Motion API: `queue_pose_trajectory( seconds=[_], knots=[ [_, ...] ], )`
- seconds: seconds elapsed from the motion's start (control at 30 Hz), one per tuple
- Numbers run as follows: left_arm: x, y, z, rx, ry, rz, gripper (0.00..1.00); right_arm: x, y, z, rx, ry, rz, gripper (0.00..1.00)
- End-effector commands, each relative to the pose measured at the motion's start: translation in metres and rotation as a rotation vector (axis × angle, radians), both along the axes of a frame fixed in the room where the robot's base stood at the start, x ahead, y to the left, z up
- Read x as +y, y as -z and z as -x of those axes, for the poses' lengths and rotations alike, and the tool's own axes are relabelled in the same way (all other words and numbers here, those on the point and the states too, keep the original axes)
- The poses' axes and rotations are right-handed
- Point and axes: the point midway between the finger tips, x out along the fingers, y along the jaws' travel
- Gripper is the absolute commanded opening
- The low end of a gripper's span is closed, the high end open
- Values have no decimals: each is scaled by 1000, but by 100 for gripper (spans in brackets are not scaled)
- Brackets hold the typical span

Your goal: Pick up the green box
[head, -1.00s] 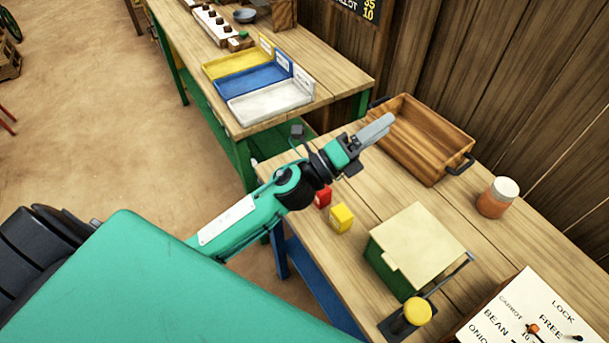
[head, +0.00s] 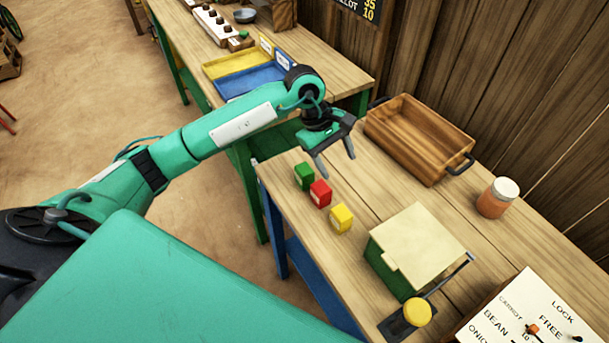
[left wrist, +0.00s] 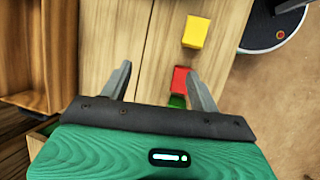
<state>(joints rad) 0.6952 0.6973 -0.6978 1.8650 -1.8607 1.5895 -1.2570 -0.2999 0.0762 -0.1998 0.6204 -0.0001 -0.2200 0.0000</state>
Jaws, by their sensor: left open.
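The small green box (head: 304,176) stands on the wooden table near its left edge, at the end of a row of small boxes. My left gripper (head: 337,165) is open and empty above the table, a little to the right of the green box, fingers pointing down. In the left wrist view, my left gripper (left wrist: 161,88) shows both fingers apart. There the green box (left wrist: 177,101) is mostly hidden behind the right finger and the gripper body. My right gripper is not in view.
A red box (head: 320,193) and a yellow box (head: 341,218) stand beside the green one. A larger green box with a cream lid (head: 420,245), a wooden crate (head: 458,158) and a jar (head: 497,198) are on the same table. Coloured trays (head: 238,63) lie on the far table.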

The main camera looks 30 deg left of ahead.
Motion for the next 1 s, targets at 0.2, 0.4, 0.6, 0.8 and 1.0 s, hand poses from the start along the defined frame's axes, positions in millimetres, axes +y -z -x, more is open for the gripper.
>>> queue_pose_trajectory(
  seconds=[0.2,0.4,0.6,0.8,1.0],
  knots=[
    [77,-11,-16,-3,46,-331,62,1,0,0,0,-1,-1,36],
    [101,-14,-18,12,55,-431,62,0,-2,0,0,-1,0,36],
    [101,15,-17,16,55,-431,62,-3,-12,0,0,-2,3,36],
    [100,51,-17,15,54,-429,62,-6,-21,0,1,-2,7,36],
    [100,68,-18,12,55,-431,62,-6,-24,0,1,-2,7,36]
  ],
)
